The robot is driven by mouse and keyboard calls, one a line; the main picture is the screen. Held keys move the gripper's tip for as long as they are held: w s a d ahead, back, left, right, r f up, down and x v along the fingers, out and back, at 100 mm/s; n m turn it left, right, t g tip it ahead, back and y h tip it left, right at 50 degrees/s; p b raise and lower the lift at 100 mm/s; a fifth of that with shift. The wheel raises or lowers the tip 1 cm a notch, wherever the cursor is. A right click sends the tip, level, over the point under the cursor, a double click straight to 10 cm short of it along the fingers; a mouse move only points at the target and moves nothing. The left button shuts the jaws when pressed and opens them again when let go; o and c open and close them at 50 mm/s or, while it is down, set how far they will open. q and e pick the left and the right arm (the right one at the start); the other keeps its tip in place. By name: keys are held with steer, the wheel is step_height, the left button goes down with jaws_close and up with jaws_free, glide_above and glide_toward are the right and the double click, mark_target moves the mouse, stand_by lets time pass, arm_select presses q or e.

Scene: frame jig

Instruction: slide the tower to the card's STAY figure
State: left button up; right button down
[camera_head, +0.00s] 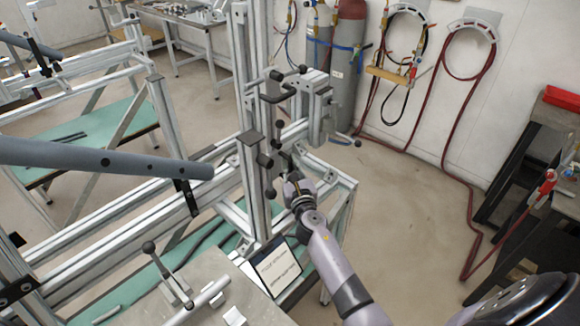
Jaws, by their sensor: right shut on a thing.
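The tower (243,75) is a tall upright of aluminium profile standing on the frame jig's rail (105,232), with black clamp levers on it. My right gripper (286,172) reaches in from the lower right and is shut on a part at the tower's right side, apparently a handle. Its fingertips are small and partly hidden by the wrist. The card (275,268) is a white sheet in a dark frame, tilted below the tower. Its print is too small to read. My left gripper is not in view.
A grey tube (100,158) lies across the jig at the left. A metal plate with a toggle clamp (168,275) is at the front. Gas cylinders (347,60) and red hoses (455,130) line the back wall. The floor (400,205) right of the jig is clear.

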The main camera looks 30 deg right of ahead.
steer(key=shift+d, duration=0.1)
steer(key=shift+w+d, duration=0.2)
steer(key=shift+d, duration=0.3)
steer(key=shift+w+d, duration=0.15)
steer(key=shift+d, duration=0.3)
steer(key=c, duration=1.7)
jaws_free()
steer(key=shift+o, duration=0.2)
steer(key=shift+a, duration=0.1)
steer(key=v, duration=1.2)
